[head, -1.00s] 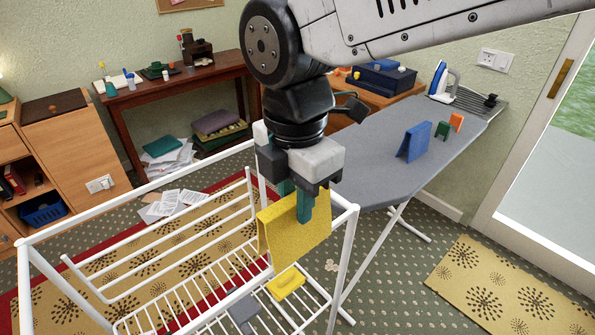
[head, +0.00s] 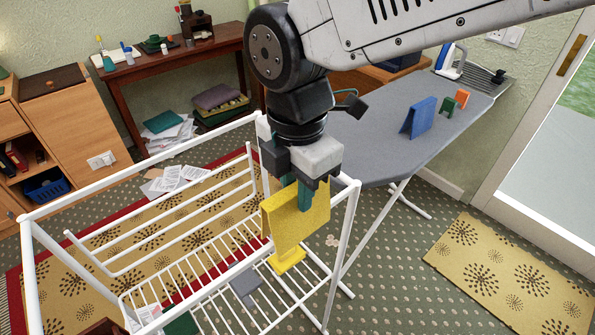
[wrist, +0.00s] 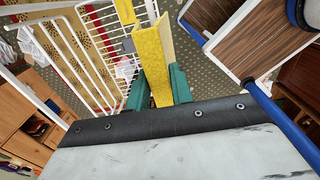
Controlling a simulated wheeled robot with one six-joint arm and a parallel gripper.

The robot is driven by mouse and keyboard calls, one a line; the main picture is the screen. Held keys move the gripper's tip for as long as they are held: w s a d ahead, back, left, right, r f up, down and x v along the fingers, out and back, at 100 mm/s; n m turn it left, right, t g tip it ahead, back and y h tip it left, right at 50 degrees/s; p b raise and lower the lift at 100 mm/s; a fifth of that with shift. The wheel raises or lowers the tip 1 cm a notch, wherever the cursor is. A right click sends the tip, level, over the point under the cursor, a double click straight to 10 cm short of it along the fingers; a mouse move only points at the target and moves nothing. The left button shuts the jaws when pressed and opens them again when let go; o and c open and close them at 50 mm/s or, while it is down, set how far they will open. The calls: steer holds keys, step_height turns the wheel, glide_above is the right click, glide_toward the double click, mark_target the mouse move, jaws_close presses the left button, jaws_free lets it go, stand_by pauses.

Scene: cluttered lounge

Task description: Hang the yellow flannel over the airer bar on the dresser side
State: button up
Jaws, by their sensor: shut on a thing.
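My gripper (head: 304,192) is shut on the yellow flannel (head: 300,218), which hangs folded like a tent from the teal fingers. It is near the airer's (head: 150,165) right end, and in the head view overlaps the frame there. I cannot tell whether it touches a bar. The wrist view shows the flannel (wrist: 153,65) between the fingers (wrist: 160,90), with the white airer rails (wrist: 80,50) at left. A second yellow piece (head: 287,262) lies lower, on the airer's rack. A wooden cabinet (head: 65,120), perhaps the dresser, stands at the left.
A grey ironing board (head: 375,150) stands right of the airer, bearing a blue folded piece (head: 420,117), small green and orange pieces and an iron (head: 447,62). Grey cloth (head: 245,285) lies on the rack. Papers (head: 180,178) lie on the floor behind. Patterned mats cover some floor.

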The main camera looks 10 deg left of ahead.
mark_target(297, 222)
steer(key=shift+f, duration=4.25)
steer(key=o, duration=0.9)
